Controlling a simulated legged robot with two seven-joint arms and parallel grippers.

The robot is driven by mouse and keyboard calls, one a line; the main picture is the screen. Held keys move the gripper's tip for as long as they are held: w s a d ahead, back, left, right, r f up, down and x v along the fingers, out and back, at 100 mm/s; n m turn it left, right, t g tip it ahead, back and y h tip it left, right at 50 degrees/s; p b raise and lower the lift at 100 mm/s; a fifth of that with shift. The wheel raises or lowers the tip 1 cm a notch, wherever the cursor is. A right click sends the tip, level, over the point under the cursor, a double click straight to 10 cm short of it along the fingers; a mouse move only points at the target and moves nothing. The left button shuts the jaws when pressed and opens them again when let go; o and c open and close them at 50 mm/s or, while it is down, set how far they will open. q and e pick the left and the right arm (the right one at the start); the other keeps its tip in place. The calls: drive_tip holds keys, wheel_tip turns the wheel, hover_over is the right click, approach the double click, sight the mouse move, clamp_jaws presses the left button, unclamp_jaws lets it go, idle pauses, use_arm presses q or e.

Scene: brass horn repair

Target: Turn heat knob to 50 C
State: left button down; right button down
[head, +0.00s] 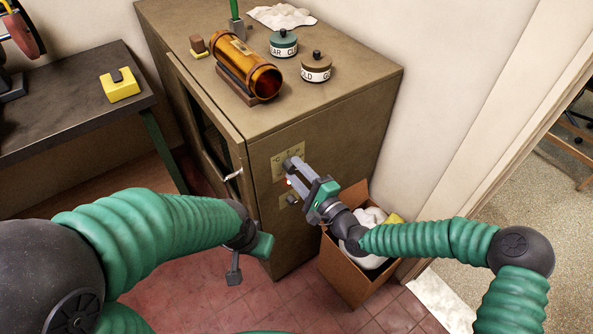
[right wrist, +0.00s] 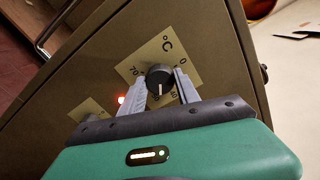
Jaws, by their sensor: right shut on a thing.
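The heat knob (right wrist: 159,76) is dark and round, with a white pointer line, on a brass plate (right wrist: 148,52) marked °C. Numbers 70 and 0 are readable; other marks are partly covered. The pointer faces the bottom of the right wrist view, towards my gripper. My right gripper (right wrist: 161,84) is shut on the knob, one grey finger on each side.
A small red light (right wrist: 122,99) glows beside the plate, near a second plate (right wrist: 91,112). A dark table (head: 65,120) is at left.

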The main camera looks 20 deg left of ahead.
drive_tip(key=shift+w+d+f+m, duration=0.1)
drive_tip(key=shift+f+m, duration=0.05)
drive_tip(key=shift+m, duration=0.45)
drive_tip(key=shift+d+f+m, duration=0.1)
drive_tip(key=shift+m, duration=0.5)
drive_tip(key=c, duration=0.9)
unclamp_jaws()
drive_tip(key=shift+r, duration=0.1)
drive_tip(key=v, duration=1.6)
drive_tip(key=shift+s+d+p, duration=0.3)
drive_tip(key=shift+p, duration=0.1)
